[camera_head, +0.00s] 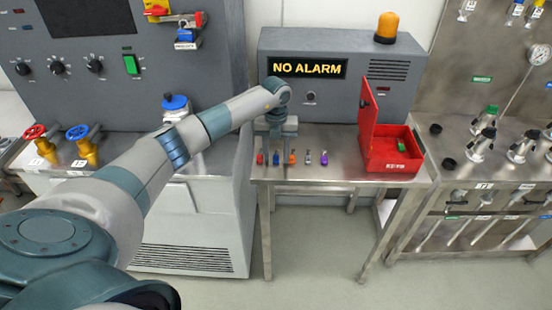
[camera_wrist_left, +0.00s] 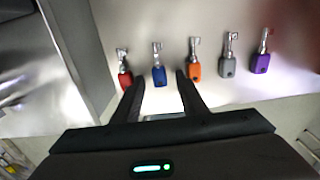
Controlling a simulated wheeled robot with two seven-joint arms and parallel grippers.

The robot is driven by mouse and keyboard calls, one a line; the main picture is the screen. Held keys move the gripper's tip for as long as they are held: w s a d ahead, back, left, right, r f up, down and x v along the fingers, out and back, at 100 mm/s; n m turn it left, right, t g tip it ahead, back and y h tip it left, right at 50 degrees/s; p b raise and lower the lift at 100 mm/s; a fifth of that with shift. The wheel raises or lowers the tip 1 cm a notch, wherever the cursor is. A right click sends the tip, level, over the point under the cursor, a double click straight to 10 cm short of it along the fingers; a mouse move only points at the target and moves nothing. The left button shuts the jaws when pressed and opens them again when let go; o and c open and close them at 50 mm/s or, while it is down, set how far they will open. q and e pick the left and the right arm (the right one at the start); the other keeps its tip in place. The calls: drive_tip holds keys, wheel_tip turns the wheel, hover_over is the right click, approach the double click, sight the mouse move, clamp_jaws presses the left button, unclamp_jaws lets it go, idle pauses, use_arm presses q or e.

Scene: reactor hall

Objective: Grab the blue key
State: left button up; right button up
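The blue key (camera_head: 277,159) lies on the steel table (camera_head: 338,143), in a row with other coloured keys. In the left wrist view the blue key (camera_wrist_left: 159,76) shows just ahead of the gap between my fingertips. My left gripper (camera_wrist_left: 160,84) is open, with one dark finger on each side of the line to the blue key and nothing held. In the head view my left gripper (camera_head: 275,143) points down above the left end of the row. My right gripper is not in view.
A red key (camera_wrist_left: 125,79) lies close left of the blue one, an orange key (camera_wrist_left: 195,69) close right. Grey (camera_wrist_left: 227,66) and purple (camera_wrist_left: 260,62) keys lie further right. An open red box (camera_head: 392,161) with a green item inside stands at the table's right.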

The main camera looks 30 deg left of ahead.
sight(276, 158)
use_arm(q)
clamp_jaws()
drive_tip(key=shift+r, duration=0.1)
drive_tip(key=shift+r+b, duration=0.6)
wheel_tip(276, 158, up, 2)
drive_tip(key=shift+r+b, duration=0.25)
drive_tip(key=shift+b, duration=0.55)
drive_tip(key=s+d+r+b, duration=0.2)
drive_tip(key=d+r+b, duration=0.2)
drive_tip(key=d+r, duration=0.3)
drive_tip(key=d, duration=0.4)
drive_tip(key=shift+s+d, duration=0.2)
